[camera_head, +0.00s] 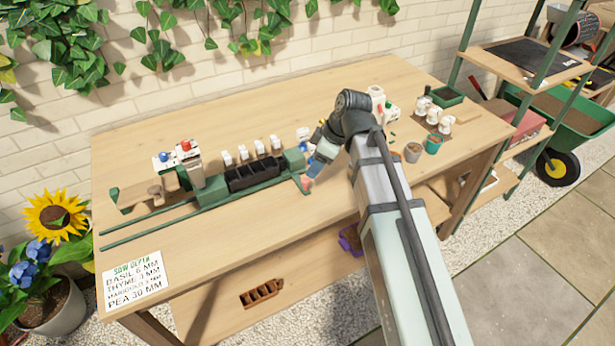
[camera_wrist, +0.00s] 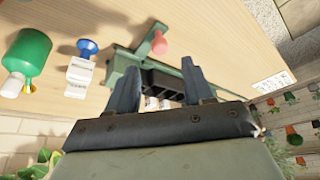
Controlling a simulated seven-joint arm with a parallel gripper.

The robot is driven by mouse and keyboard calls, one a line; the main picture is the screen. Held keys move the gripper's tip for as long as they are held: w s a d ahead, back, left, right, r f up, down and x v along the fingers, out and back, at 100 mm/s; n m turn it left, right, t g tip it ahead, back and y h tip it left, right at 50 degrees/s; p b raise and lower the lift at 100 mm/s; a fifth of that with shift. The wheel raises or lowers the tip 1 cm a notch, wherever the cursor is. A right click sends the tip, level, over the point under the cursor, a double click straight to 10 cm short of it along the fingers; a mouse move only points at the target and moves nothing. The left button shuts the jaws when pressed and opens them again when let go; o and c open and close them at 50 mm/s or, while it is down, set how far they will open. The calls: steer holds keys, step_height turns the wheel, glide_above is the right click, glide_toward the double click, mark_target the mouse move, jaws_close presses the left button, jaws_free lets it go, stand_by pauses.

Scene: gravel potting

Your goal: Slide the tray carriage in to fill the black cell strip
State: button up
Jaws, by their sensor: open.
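The black cell strip (camera_head: 254,177) sits in the green tray carriage (camera_head: 212,196) on the workbench, at the right part of two green rails (camera_head: 150,224). A pink knob (camera_head: 307,183) is at the carriage's right end, and it also shows in the wrist view (camera_wrist: 159,43). My gripper (camera_head: 313,170) is over that right end, close to the knob. In the wrist view my gripper (camera_wrist: 160,72) is open, with the knob beyond its fingertips and the black strip (camera_wrist: 165,80) between the fingers. I cannot tell whether a finger touches the carriage.
A dispenser with a red knob (camera_head: 184,146) and a blue knob (camera_head: 163,157) stands over the rails' left part. Several white bottles (camera_head: 260,148) stand behind the strip. Pots and a green tray (camera_head: 446,95) are at the right. The bench's front left is mostly clear around a sowing-depth card (camera_head: 133,280).

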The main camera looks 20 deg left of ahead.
mark_target(306, 179)
steer(key=shift+x, duration=3.4)
jaws_close()
